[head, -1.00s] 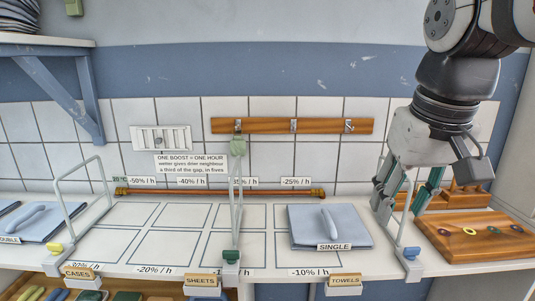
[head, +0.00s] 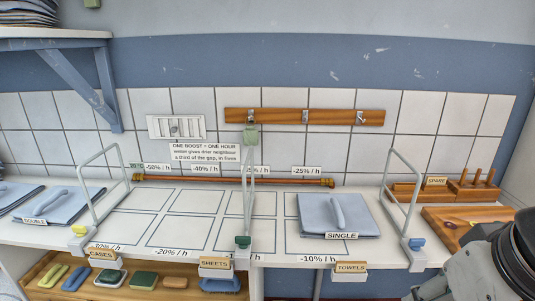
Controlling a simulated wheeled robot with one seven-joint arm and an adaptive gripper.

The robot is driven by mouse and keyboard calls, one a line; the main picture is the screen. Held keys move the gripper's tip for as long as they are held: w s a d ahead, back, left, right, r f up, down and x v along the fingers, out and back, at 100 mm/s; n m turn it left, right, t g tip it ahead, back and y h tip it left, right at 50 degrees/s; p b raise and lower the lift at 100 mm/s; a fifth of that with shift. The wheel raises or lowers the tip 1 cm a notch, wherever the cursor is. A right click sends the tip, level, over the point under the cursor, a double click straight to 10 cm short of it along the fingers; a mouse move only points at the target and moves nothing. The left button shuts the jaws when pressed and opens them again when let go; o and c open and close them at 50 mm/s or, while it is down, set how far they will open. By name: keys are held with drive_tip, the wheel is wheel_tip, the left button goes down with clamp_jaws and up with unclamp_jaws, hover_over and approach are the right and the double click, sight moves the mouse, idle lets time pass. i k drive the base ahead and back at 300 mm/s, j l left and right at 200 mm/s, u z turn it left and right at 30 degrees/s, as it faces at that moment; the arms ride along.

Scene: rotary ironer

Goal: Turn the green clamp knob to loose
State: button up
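The green clamp knob (head: 243,241) sits at the front edge of the counter, at the foot of a middle grey wire divider (head: 248,195), just above the SHEETS tag (head: 215,263). I cannot tell from this view whether the clamp is tight or loose. My gripper (head: 468,280) is at the lower right corner, well right of the knob and apart from it. Only its grey body shows; its fingers are cut off by the frame, so their opening is hidden.
Similar dividers stand left, with a yellow knob (head: 79,230), and right, with a blue knob (head: 416,243). A folded blue SINGLE cloth (head: 312,214) lies right of the green knob. A wooden board (head: 450,216) is near my arm. Colored pieces lie on a shelf (head: 190,294) below.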

sight(243, 242)
drive_tip(key=i+j, duration=0.15)
drive_tip(key=j, duration=0.2)
drive_tip(key=i+j, duration=0.1)
drive_tip(key=j, duration=0.25)
drive_tip(key=i+j, duration=0.15)
drive_tip(key=j, duration=0.25)
drive_tip(key=i+j, duration=0.15)
drive_tip(key=j, duration=0.2)
